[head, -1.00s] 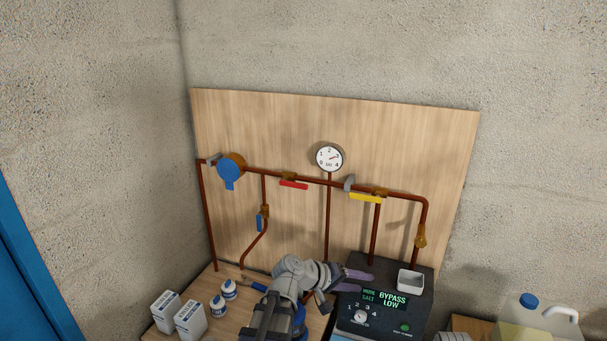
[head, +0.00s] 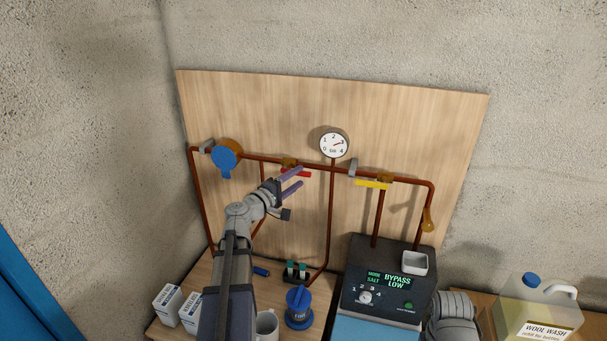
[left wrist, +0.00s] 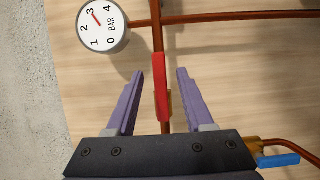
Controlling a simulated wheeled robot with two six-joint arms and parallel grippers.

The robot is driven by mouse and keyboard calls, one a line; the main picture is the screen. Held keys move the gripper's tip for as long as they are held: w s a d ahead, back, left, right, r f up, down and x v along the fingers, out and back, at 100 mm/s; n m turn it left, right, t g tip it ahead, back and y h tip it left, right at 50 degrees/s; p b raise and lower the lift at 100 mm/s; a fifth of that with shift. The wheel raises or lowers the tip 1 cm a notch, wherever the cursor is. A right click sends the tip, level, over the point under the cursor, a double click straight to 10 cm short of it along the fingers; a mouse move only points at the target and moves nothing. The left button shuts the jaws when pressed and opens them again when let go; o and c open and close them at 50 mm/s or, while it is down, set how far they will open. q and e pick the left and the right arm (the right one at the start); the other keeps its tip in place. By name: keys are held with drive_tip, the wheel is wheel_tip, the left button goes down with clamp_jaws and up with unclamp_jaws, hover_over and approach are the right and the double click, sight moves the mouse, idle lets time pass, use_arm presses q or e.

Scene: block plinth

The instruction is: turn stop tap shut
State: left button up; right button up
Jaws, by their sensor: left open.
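The tap with the red lever (head: 303,174) sits on the copper pipe, below and left of the pressure gauge (head: 334,145). Its lever (left wrist: 161,88) lies along the pipe run in the left wrist view. My left gripper (head: 299,177) is open at this lever, and its two purple fingers (left wrist: 160,75) stand one on each side of it, with gaps showing. Nothing is gripped. A yellow lever (head: 371,184) is further right, also along the pipe. A blue lever (left wrist: 278,160) shows in the left wrist view; my arm hides it in the head view. My right gripper is out of view.
The board's upper part is clear.

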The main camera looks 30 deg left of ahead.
sight(302, 175)
use_arm(q)
drive_tip(key=shift+w+d, duration=0.2)
drive_tip(key=shift+w, duration=0.7)
drive_tip(key=shift+w+d, duration=0.15)
drive_tip(key=shift+w, duration=0.75)
drive_tip(key=shift+c, duration=0.2)
clamp_jaws()
